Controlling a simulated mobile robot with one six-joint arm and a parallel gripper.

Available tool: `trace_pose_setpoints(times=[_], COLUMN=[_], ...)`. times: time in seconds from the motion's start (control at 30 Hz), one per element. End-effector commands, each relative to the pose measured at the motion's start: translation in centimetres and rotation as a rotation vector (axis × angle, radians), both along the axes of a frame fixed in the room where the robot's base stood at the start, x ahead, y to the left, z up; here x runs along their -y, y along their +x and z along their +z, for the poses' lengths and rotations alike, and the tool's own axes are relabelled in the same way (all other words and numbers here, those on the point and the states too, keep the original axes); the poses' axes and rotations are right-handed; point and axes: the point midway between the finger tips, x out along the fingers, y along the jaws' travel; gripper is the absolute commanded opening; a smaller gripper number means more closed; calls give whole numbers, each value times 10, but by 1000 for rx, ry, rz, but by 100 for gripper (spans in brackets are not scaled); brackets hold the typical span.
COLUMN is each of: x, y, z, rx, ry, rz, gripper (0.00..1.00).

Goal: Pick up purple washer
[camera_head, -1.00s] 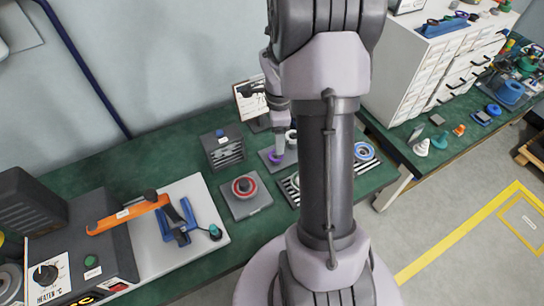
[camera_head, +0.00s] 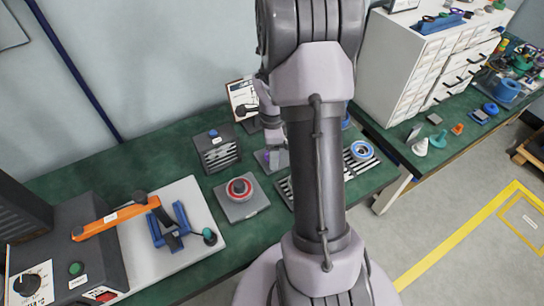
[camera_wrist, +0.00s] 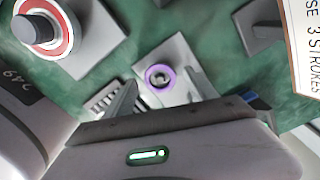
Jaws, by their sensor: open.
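The purple washer (camera_wrist: 148,79) shows in the wrist view as a ring around a small round grey post on a light grey square plate (camera_wrist: 176,50). In the head view the plate (camera_head: 261,156) stands on the green bench, and my gripper largely hides the washer. My gripper (camera_wrist: 163,84) is open and empty, with one finger on each side of the washer in the wrist view. The fingers look apart from the washer; their exact height above it I cannot tell. In the head view my gripper (camera_head: 277,155) is over the plate.
A red-and-white ring (camera_head: 239,188) on a grey plate stands in front to the left. A grey box with a blue button (camera_head: 217,149) is left of the washer plate. A sign (camera_head: 242,98) stands behind.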

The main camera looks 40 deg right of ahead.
Motion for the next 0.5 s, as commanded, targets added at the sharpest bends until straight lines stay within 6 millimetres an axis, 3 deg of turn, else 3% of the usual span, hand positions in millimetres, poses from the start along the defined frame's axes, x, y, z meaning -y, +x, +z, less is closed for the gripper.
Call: trace_pose_setpoints(times=[0.43, 0.5], x=[0, 0], y=[0, 0], z=[-3, -3], rx=[0, 0], ry=[0, 0], rz=[0, 0], gripper=[66, 52])
